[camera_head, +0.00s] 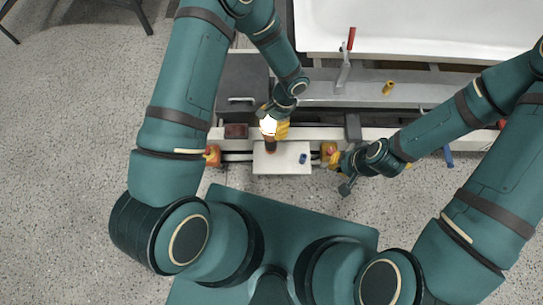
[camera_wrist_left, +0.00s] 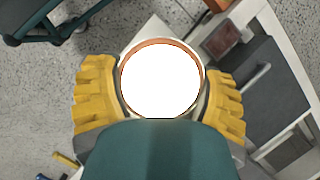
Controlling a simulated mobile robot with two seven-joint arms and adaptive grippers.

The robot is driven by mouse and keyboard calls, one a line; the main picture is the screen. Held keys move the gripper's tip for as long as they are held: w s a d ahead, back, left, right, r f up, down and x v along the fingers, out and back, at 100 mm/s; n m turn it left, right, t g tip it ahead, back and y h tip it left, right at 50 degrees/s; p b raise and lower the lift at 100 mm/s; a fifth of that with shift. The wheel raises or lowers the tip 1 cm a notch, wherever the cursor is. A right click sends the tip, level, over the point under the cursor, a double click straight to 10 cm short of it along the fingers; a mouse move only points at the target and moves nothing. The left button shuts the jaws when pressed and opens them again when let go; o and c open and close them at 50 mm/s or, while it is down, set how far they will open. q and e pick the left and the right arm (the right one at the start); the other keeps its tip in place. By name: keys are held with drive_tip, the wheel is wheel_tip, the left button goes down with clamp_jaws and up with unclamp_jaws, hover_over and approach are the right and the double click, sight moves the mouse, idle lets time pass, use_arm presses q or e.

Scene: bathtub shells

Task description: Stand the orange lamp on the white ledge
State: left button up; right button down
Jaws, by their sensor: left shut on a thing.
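The orange lamp (camera_head: 270,146) has a bright white round top and a brown-orange body. It is upright in my left gripper (camera_head: 274,128), over the back-left part of a small white board, which looks like the white ledge (camera_head: 285,168). In the left wrist view the lamp's orange rim (camera_wrist_left: 161,42) and glowing top show between the yellow fingers of the left gripper (camera_wrist_left: 160,95). Its base is partly hidden, so I cannot tell whether it touches the board. My right gripper (camera_head: 342,170) is right of the board; its fingers are too unclear to read.
A small blue item (camera_head: 303,158) lies on the board's right side. A dark red block (camera_head: 236,131) is on the beam to the left. Floor below is clear.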

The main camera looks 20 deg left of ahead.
use_arm(q)
wheel_tip(320, 180, down, 10)
drive_tip(key=shift+r+b, duration=0.1)
drive_tip(key=shift+b, duration=0.9)
drive_tip(key=o, duration=1.2)
drive_tip(key=shift+o, duration=0.2)
